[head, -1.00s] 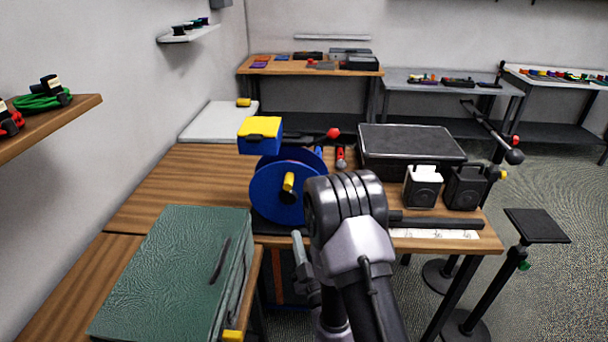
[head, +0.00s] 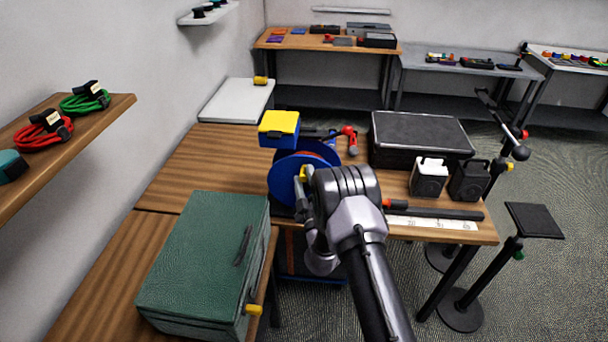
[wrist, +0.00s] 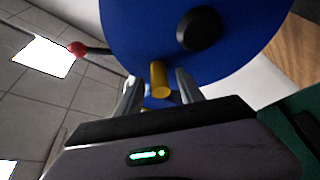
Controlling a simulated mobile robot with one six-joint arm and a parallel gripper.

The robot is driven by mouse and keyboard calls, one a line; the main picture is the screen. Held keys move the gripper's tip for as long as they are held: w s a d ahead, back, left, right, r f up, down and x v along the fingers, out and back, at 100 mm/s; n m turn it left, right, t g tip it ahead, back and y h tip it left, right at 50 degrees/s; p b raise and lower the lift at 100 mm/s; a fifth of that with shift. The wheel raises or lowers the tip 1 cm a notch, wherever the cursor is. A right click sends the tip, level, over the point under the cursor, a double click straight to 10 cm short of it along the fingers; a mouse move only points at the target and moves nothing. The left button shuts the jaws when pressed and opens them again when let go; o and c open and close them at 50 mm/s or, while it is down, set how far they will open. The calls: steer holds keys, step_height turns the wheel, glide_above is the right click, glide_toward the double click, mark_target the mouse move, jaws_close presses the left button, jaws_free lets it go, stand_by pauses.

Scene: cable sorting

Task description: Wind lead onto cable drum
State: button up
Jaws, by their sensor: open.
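The blue cable drum (head: 284,177) stands upright on the wooden table, partly hidden behind my arm in the head view. The wrist view shows its blue disc (wrist: 140,40) close up, with a black hub (wrist: 198,29) and a yellow handle (wrist: 159,78). My gripper (wrist: 155,90) is open, with one finger on each side of the yellow handle; I cannot tell whether either touches it. In the head view the handle (head: 303,174) shows only in part beside my gripper (head: 302,190). The lead on the drum is mostly hidden; a bit of red shows behind the disc.
A blue box with a yellow top (head: 279,128) is behind the drum. A green case (head: 205,255) stands at the front left. A black case (head: 420,138) and two small speaker-like boxes are at the right. Red (head: 43,130) and green (head: 84,99) coiled cables lie on the wall shelf.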

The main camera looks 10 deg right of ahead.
steer(key=shift+w+r, duration=0.2)
steer(key=shift+w, duration=0.45)
jaws_close()
stand_by(1.0)
